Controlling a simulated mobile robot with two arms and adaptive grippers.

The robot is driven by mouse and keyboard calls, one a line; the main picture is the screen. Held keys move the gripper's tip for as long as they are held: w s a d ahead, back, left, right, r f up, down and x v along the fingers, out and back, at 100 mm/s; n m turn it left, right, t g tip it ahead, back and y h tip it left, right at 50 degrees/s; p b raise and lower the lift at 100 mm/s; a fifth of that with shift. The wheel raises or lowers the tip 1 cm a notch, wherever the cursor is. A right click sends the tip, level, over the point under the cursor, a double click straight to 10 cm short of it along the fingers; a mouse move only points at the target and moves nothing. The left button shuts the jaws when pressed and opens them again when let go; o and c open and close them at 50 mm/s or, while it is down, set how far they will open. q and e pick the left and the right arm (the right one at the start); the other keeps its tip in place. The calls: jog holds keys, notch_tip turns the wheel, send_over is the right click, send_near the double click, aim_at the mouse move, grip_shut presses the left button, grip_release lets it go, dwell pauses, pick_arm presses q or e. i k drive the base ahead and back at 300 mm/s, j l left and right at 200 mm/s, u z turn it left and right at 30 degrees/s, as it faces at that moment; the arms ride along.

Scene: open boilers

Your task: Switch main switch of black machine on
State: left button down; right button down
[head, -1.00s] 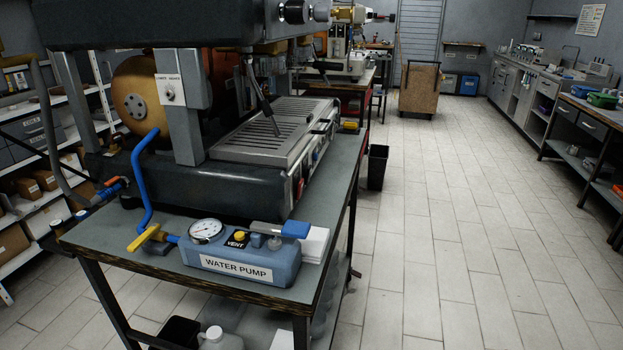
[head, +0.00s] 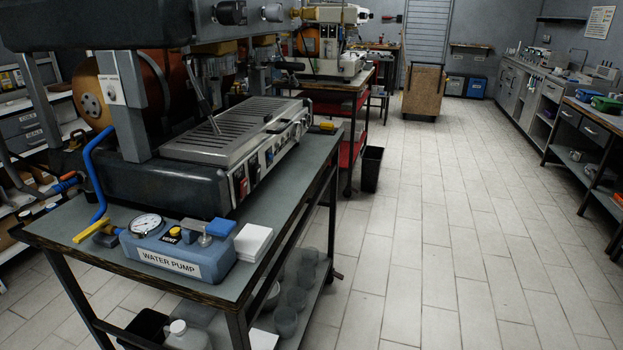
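The black machine (head: 165,186), an open boiler unit with a copper-orange boiler (head: 88,95), stands on a workbench at the left of the head view. Its front panel faces right and is seen at a steep angle. Red switches (head: 241,186) sit at the panel's near end, with dials farther along. A small labelled plate with a switch (head: 114,90) is on the machine's near post. The label text is too small to read, and I cannot tell which switch is the main one or its position. Neither of my grippers is in view.
A blue water pump (head: 180,252) with gauge and yellow-handled valve sits on the bench's (head: 120,266) near end, beside white blocks (head: 253,241). A black bin (head: 372,169) stands beyond the bench. The tiled floor (head: 440,220) on the right is clear.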

aim_at(257, 170)
jog(key=l, duration=0.75)
jog(key=l+u, duration=0.15)
jog(key=l, duration=0.6)
jog(key=k, duration=0.05)
